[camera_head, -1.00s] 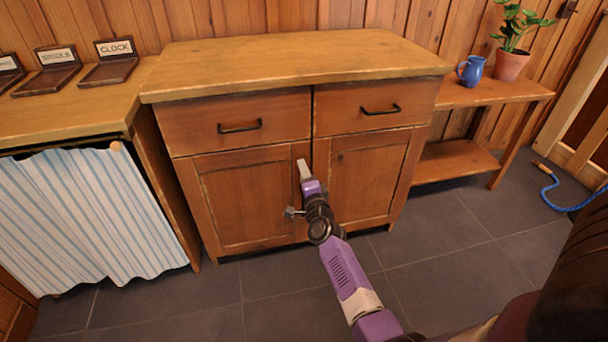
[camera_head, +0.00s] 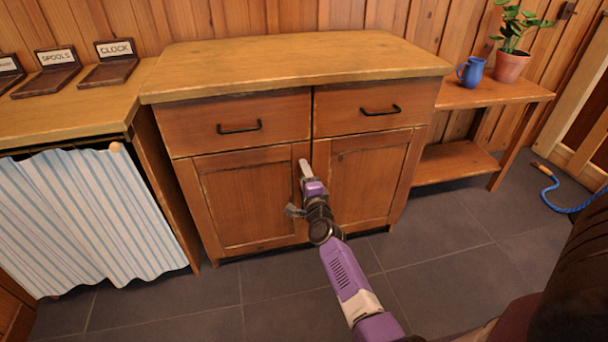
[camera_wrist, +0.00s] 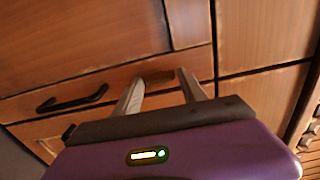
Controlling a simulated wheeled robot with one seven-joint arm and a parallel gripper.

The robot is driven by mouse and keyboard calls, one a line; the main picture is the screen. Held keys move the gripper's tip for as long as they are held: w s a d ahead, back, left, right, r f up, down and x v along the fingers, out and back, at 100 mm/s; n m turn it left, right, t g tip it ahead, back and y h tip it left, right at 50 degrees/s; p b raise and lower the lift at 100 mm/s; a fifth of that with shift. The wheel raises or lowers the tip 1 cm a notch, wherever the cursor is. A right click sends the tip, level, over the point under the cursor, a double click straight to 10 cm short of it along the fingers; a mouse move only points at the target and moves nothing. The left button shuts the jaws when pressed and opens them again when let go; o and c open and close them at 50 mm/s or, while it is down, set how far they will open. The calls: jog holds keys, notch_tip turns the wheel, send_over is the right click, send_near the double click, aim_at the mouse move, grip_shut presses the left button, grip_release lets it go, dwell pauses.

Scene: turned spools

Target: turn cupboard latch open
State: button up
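The wooden cupboard (camera_head: 255,200) has two doors below two drawers. My gripper (camera_head: 304,168) is in front of the upper part of the seam between the doors and hides the latch area in the head view.
Dark drawer handles (camera_head: 240,128) stick out above the doors; one shows left of my fingers in the wrist view (camera_wrist: 72,98). A side shelf (camera_head: 490,92) holds a blue jug (camera_head: 471,71) and a potted plant (camera_head: 511,66). The floor before the cupboard is clear.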

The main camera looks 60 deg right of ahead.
jog(key=shift+o, duration=0.6)
jog(key=p+v, duration=0.3)
jog(key=v, duration=0.5)
jog(key=shift+p, duration=0.4)
jog(key=shift+d, duration=0.1)
